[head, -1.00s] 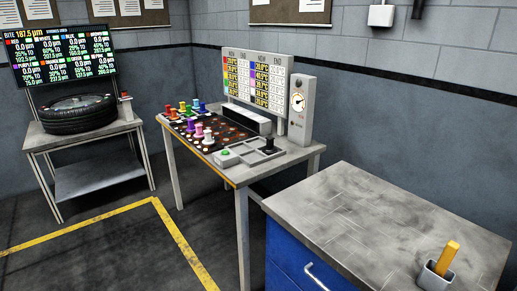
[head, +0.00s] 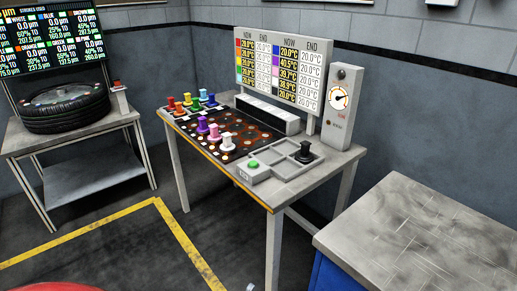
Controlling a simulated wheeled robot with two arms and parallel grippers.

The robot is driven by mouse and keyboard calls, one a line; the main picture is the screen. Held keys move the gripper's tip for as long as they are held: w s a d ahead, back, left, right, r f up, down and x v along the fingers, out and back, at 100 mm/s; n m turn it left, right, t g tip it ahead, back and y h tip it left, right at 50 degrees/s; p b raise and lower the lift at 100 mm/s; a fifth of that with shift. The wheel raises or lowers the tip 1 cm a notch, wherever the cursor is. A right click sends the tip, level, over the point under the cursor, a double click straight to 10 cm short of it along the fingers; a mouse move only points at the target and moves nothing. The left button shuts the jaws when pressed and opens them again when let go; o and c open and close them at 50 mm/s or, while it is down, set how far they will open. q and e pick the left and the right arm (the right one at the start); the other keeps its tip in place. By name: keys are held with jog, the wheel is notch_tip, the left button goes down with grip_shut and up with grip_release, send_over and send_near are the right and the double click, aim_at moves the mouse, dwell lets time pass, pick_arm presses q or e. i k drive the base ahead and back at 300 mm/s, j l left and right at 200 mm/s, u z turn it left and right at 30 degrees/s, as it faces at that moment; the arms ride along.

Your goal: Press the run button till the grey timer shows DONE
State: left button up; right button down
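A green button (head: 253,164) sits on a small light box at the front edge of the work table (head: 275,200). The label on the box front is too small to read. A grey upright panel (head: 341,105) with a round dial (head: 340,97) stands at the table's right rear. I cannot tell whether this is the timer, and I can read no DONE on it. Neither of my grippers is in view.
Coloured pegs, including a purple one (head: 215,132), stand on a dark board left of the button. A tray holds a black knob (head: 304,152). A NOW/END display (head: 281,65) stands behind. A tyre (head: 65,108) lies on the left table. A grey-topped cabinet (head: 420,240) is at right.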

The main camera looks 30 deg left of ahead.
aim_at(253, 163)
jog(key=i+j, duration=0.1)
jog(key=j, duration=0.3)
jog(key=i+j, duration=0.15)
jog(key=j, duration=0.25)
jog(key=i+j, duration=0.1)
jog(key=j, duration=0.3)
jog(key=i+j, duration=0.15)
jog(key=j, duration=0.25)
jog(key=i+j+z, duration=0.1)
jog(key=j, duration=0.3)
jog(key=i+j, duration=0.15)
jog(key=j, duration=0.25)
